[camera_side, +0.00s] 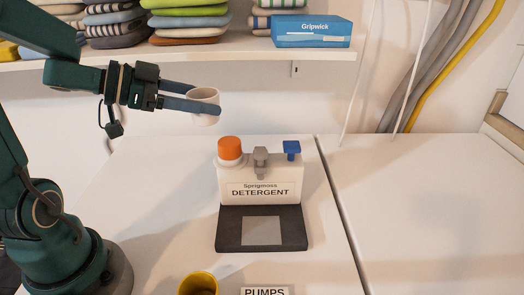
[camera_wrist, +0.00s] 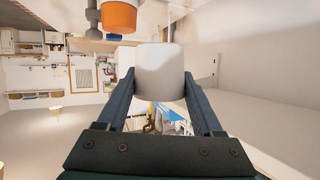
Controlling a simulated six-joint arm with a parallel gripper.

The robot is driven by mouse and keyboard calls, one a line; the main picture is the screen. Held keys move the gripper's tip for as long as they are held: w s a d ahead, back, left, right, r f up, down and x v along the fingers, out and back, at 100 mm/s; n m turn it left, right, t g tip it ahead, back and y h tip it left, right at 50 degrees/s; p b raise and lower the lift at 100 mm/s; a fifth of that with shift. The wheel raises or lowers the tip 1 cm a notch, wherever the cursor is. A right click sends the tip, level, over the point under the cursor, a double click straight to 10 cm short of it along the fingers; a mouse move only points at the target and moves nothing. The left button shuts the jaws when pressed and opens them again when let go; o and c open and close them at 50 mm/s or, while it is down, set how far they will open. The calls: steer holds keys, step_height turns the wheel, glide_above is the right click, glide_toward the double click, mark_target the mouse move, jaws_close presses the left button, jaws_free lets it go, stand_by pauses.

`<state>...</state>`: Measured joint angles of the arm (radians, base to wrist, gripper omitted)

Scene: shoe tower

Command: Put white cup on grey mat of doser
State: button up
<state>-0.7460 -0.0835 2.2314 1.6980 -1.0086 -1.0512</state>
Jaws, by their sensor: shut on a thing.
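The white cup (camera_side: 204,106) is held in the air between the fingers of my gripper (camera_side: 205,100), above and to the left of the doser. In the wrist view the cup (camera_wrist: 160,72) sits between the two fingertips of my gripper (camera_wrist: 158,85). The doser (camera_side: 260,186) is a white detergent container with an orange cap, a grey spout and a blue knob. Its black base bears the grey mat (camera_side: 262,231), which is bare. In the wrist view the doser's orange cap (camera_wrist: 119,16) shows at the top.
A yellow cup (camera_side: 198,284) stands at the front edge of the view, beside a PUMPS label (camera_side: 265,291). A shelf (camera_side: 180,48) with folded cloths and a blue Gripwick box (camera_side: 311,31) is above. The white worktop right of the doser is clear.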

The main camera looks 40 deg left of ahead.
steer(key=s+a+f+m+g+h, duration=0.25)
steer(key=a+f+m+h, duration=0.2)
steer(key=f, duration=0.65)
steer(key=m+g+h, duration=0.3)
steer(key=m+g, duration=0.1)
glide_above(199, 204)
step_height(199, 204, down, 3)
steer(key=shift+r, duration=0.2)
steer(key=shift+d+f+g, duration=0.15)
steer(key=shift+f+g, duration=0.1)
steer(key=shift+f, duration=2.3)
steer(key=o, duration=1.3)
steer(key=shift+f, duration=0.1)
